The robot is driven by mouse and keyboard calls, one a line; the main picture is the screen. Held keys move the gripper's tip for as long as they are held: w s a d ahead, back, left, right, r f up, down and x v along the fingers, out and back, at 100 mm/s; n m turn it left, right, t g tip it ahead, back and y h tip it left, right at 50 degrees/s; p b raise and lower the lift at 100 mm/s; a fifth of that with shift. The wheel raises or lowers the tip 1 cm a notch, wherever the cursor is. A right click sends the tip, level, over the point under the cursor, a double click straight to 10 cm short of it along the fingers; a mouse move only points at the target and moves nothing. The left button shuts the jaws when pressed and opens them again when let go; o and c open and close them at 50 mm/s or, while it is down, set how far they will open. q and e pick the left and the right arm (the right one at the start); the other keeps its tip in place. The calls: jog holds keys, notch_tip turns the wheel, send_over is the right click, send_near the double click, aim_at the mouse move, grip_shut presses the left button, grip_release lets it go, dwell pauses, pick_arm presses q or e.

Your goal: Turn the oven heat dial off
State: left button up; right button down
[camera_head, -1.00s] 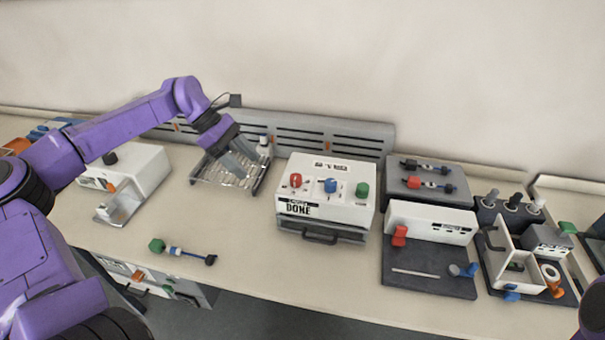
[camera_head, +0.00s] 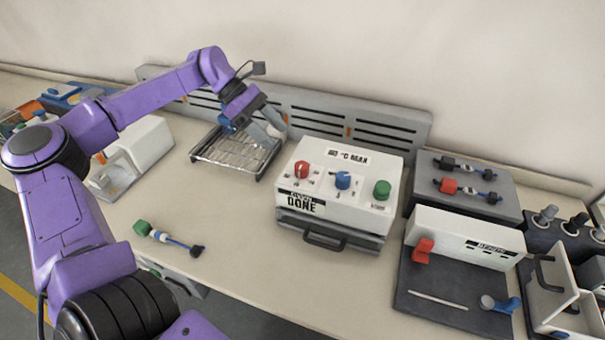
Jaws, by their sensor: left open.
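The oven (camera_head: 345,185) is a white box with a dark grey base and a front handle, in the middle of the head view. A red dial (camera_head: 302,169), a blue dial (camera_head: 343,180) and a green knob (camera_head: 382,190) stand on its sloped face. The label under the red dial is too small to read, so I cannot tell which is the heat dial. A small panel reads "DONE". My left gripper (camera_head: 274,128) is open, over the back right of the wire rack, left of and behind the oven, apart from the dials. My right gripper is out of view.
The wire rack (camera_head: 232,152) lies left of the oven. A white device (camera_head: 140,150) stands farther left. A tool with a green end (camera_head: 142,228) lies near the front edge. A grey slotted panel (camera_head: 380,128) runs behind. Dark trays with parts (camera_head: 445,290) fill the right.

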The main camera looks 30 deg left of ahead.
aim_at(301, 165)
pick_arm(q)
jog(key=x, duration=0.3)
jog(key=p+x, duration=0.1)
jog(key=x, duration=0.3)
jog(key=p+x, duration=0.1)
jog(key=x, duration=0.3)
jog(key=shift+a+f, duration=0.3)
jog(key=shift+a, duration=0.05)
jog(key=shift+w+d+f, duration=0.15)
jog(key=shift+d+f, duration=0.15)
jog(key=shift+f, duration=0.1)
jog(key=c, duration=1)
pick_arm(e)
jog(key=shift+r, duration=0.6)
pick_arm(q)
jog(key=shift+n, duration=0.4)
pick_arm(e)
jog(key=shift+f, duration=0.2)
